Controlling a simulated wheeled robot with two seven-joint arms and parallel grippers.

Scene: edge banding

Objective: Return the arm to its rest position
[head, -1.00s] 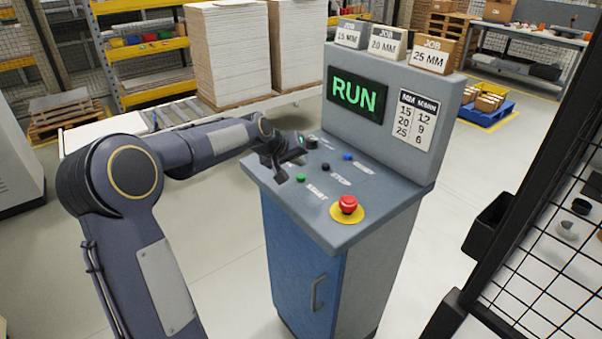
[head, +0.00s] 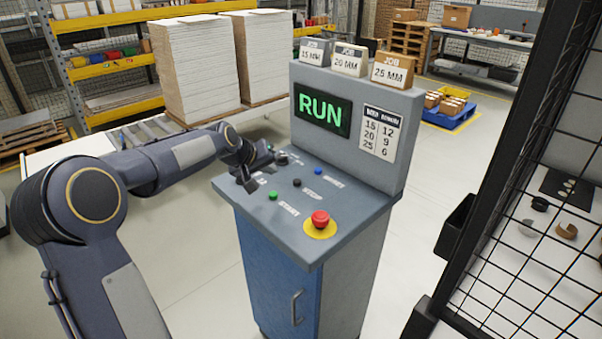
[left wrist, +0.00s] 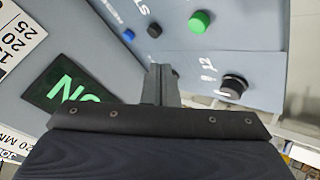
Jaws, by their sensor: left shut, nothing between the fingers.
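My left arm reaches in from the left in the head view. Its gripper (head: 258,176) is over the left part of the control console's sloped panel (head: 262,220). In the left wrist view the gripper's fingers (left wrist: 160,84) are together with nothing between them. I cannot tell how large the gap to the panel is. The console screen (head: 322,115) reads RUN in green. My right gripper is not in view.
The panel also has a blue button (head: 318,171), a black button (head: 297,182) and a red emergency stop (head: 320,218). Job boxes (head: 392,70) stand on top of the console. A black mesh fence (head: 520,210) stands at the right. Stacked white boards (head: 195,72) stand behind.

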